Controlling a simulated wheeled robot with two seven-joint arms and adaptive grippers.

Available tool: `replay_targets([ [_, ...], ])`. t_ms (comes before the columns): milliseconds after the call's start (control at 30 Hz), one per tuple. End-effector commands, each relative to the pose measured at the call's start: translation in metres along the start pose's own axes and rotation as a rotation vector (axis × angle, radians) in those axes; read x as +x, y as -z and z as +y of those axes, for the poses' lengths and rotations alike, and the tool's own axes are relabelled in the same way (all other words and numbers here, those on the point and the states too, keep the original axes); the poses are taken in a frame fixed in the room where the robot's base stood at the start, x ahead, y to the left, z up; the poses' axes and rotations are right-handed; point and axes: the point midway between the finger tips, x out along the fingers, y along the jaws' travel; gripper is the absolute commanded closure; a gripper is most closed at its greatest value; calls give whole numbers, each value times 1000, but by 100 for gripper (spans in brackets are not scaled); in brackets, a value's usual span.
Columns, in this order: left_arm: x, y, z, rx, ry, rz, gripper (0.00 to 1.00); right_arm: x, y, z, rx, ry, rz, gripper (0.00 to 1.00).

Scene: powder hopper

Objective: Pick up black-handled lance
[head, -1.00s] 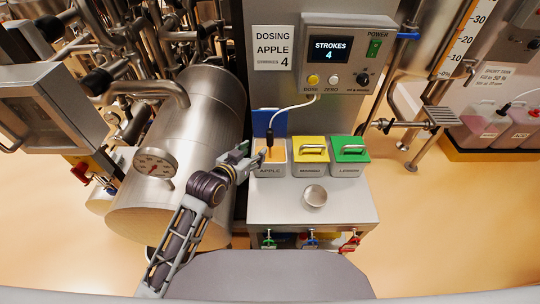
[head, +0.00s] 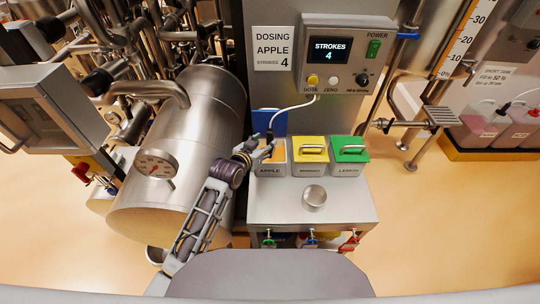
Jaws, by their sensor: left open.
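The black-handled lance (head: 269,137) stands at the apple container (head: 270,171) on the steel dosing bench, its white hose rising to the control box. Its lower part is hidden behind my gripper, so I cannot tell how deep it sits. My left gripper (head: 268,150) is open at the lance, close to its handle, above the apple container. The picture is too small to show whether the fingers touch it. My right gripper is not in view.
Closed containers with a yellow lid (head: 310,149) and a green lid (head: 349,149) stand to the right. A round steel cup (head: 315,195) sits in front. The control box (head: 345,58) reads strokes 4. A large steel tank (head: 185,150) is close on the left of my arm.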

Motion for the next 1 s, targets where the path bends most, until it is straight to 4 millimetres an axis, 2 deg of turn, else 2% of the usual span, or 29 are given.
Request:
replay_targets([
  [567, 6, 0, 0, -1, 0, -1, 51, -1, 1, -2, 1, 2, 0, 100],
  [1000, 38, 0, 2, -1, 0, 0, 51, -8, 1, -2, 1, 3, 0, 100],
])
